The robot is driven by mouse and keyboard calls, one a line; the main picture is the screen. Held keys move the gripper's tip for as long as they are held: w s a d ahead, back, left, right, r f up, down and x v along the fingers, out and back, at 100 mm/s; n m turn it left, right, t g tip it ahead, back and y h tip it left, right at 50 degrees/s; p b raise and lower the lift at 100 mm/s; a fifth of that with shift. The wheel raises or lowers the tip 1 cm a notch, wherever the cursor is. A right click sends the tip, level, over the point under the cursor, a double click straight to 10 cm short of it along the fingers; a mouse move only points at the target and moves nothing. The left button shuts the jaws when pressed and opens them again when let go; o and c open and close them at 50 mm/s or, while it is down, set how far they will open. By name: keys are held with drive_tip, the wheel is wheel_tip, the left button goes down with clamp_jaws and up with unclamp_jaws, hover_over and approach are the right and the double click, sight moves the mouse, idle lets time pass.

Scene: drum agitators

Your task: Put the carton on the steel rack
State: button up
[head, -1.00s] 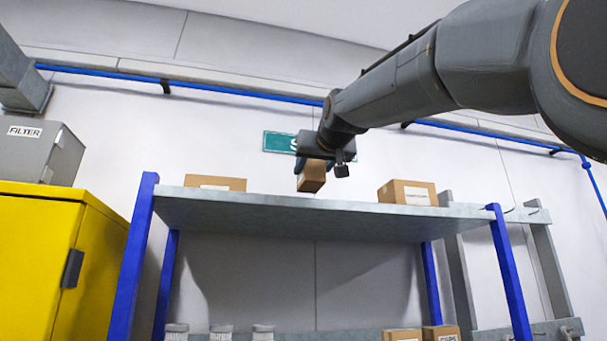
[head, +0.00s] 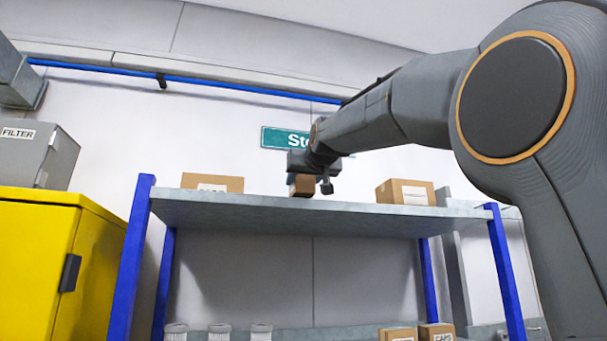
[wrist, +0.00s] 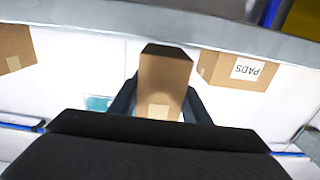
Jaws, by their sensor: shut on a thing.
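My gripper (head: 308,185) is shut on a small brown carton (head: 302,184) over the top shelf of the steel rack (head: 330,219), between two other boxes. In the wrist view the carton (wrist: 164,82) sits between the two dark fingers, with a pale label on its face. The head view looks up from below the shelf's level, so I cannot tell whether the carton's underside touches the shelf. The shelf's grey edge (wrist: 200,30) crosses the top of the wrist view.
A brown box (head: 212,183) stands left on the top shelf, another (head: 405,192) right. Smaller boxes (head: 398,334) and several white jars (head: 219,333) stand on the lower shelf. A yellow cabinet (head: 40,250) with a grey filter box (head: 40,152) stands left.

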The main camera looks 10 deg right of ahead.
drive_tip(key=shift+w+p, duration=1.3)
drive_tip(key=shift+w, duration=1.1)
drive_tip(key=shift+w+f, duration=0.15)
drive_tip(key=shift+f+b, duration=0.35)
drive_tip(key=shift+b, duration=0.15)
drive_tip(key=o, duration=1.3)
drive_tip(key=shift+c, duration=0.2)
drive_tip(key=s+b, duration=0.4)
drive_tip(key=s, duration=0.4)
